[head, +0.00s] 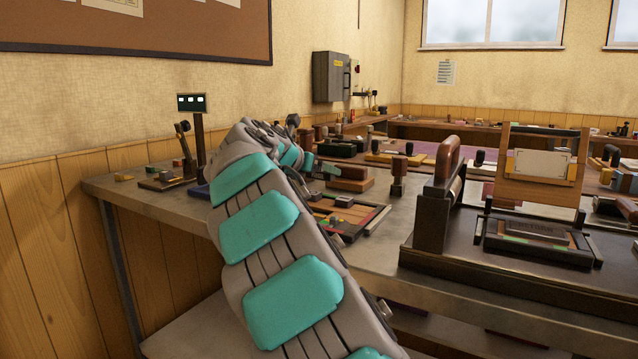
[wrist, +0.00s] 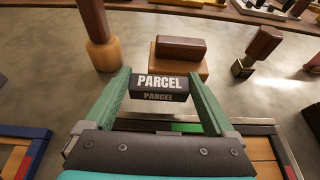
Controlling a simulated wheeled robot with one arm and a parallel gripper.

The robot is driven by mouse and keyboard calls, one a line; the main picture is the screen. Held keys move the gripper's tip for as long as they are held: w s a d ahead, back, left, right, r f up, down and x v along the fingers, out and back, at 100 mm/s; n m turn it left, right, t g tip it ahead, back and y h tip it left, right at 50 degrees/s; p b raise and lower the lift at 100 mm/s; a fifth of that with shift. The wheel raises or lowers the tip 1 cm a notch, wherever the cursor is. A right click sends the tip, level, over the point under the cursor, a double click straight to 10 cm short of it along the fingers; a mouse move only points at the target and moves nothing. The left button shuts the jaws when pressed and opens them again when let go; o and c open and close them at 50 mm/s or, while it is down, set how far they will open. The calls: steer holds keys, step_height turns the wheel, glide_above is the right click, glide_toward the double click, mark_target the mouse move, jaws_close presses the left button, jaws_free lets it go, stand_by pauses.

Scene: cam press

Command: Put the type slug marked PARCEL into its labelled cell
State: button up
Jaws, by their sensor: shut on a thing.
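The PARCEL type slug (wrist: 160,87) is a black block with white lettering, facing me upright in the wrist view. My gripper (wrist: 161,90) has green fingers shut on it from left and right, above the bench. In the head view my gripper (head: 318,166) is small and partly behind my arm, and the slug cannot be made out there. A sorting tray (head: 383,212) with wooden compartments and coloured strips lies just in front of the gripper. Its edge shows below the slug in the wrist view (wrist: 268,123), with a green strip. No cell label for PARCEL is readable.
A wooden block with a red-brown top (wrist: 180,48) stands beyond the slug. Handled stamps stand left (wrist: 97,40) and right (wrist: 258,50). A blue-edged tray (wrist: 42,133) is at lower left. A press (head: 437,215) occupies the right of the bench (head: 140,195).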

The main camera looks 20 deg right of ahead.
steer(key=shift+f, duration=1.75)
steer(key=shift+f, duration=0.15)
